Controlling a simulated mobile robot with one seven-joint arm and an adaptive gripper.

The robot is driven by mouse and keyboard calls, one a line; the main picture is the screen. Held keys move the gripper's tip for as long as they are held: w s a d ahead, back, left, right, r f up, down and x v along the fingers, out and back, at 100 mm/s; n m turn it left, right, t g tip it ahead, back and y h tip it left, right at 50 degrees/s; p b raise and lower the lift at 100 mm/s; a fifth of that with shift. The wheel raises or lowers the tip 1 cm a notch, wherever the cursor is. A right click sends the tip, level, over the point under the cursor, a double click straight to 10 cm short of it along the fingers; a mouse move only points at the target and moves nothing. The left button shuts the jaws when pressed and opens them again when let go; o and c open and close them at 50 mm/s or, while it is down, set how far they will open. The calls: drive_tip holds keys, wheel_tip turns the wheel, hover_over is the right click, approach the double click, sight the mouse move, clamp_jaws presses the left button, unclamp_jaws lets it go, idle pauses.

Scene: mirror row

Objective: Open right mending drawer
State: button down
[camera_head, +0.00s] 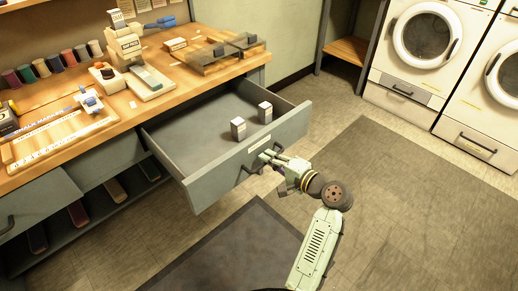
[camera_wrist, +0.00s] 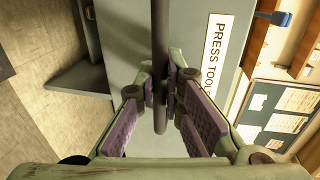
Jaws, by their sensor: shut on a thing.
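The right drawer (camera_head: 203,182) under the workbench stands pulled well out. Its grey-green front carries a label and a dark bar handle, and two small grey-and-white boxes (camera_head: 238,128) stand inside on its floor. My gripper (camera_head: 268,158) is at the drawer front, shut on the handle. In the wrist view the dark handle bar (camera_wrist: 160,50) runs between the purple-padded fingers of my gripper (camera_wrist: 160,103).
The wooden workbench (camera_head: 180,82) holds a press, thread spools and trays. Another drawer front (camera_head: 35,205) is at the left. Washing machines (camera_head: 425,45) stand at the back right. A dark mat (camera_head: 235,255) lies on the floor before the drawer, with clear floor to the right.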

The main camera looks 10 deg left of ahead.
drive_tip(key=shift+s+d, duration=0.45)
drive_tip(key=shift+d, duration=0.05)
drive_tip(key=c, duration=1.7)
unclamp_jaws()
drive_tip(key=v, duration=1.2)
